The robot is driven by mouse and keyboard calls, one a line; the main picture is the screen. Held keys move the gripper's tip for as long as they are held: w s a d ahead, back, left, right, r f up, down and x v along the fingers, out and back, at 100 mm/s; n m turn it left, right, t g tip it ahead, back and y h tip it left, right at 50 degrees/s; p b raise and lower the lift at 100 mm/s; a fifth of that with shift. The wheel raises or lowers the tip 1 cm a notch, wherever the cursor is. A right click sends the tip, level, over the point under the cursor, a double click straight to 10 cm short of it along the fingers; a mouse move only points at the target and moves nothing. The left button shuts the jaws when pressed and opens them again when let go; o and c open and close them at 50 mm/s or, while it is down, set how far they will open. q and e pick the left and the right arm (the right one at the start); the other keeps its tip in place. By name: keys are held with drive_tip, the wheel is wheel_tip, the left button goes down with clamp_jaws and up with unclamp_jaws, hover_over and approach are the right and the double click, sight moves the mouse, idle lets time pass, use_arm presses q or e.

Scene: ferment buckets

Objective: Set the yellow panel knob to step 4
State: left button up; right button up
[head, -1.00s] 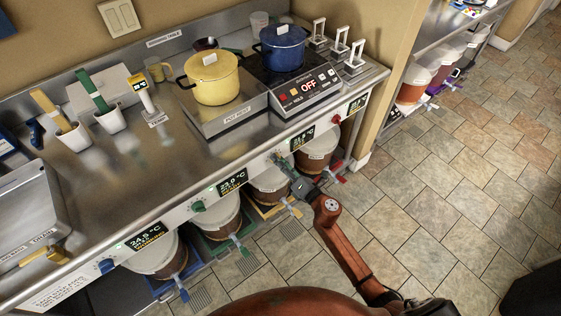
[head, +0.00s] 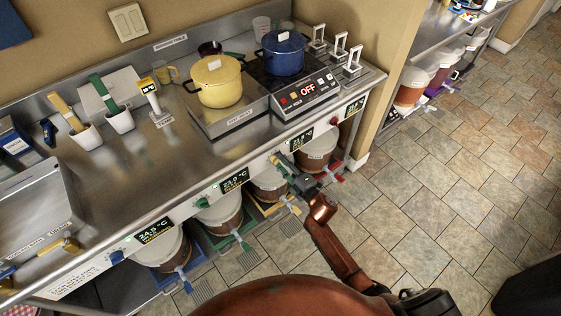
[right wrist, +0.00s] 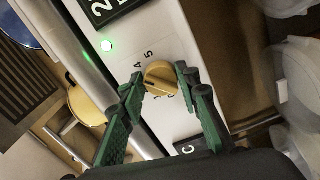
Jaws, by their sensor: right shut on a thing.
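The yellow knob (right wrist: 160,77) sits on the white panel strip in the right wrist view. Printed digits ring it, with 4 and 5 readable above it and others partly covered by the fingers. I cannot tell for sure which digit it points at. My right gripper (right wrist: 159,80) has its green fingers on either side of the knob, shut on it. In the head view my right gripper (head: 283,163) is at the panel front under the counter edge, and the knob is mostly hidden there. My left gripper is out of view.
A lit green lamp (right wrist: 106,45) and a dark display lie beside the knob. Lidded buckets, including one with a green tap (head: 220,213), stand below the panel. A yellow pot (head: 217,82) and blue pot (head: 283,53) stand on the counter.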

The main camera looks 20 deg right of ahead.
drive_tip(key=shift+m, duration=0.6)
drive_tip(key=o, duration=1.1)
drive_tip(key=shift+o, duration=0.2)
drive_tip(key=v, duration=1.2)
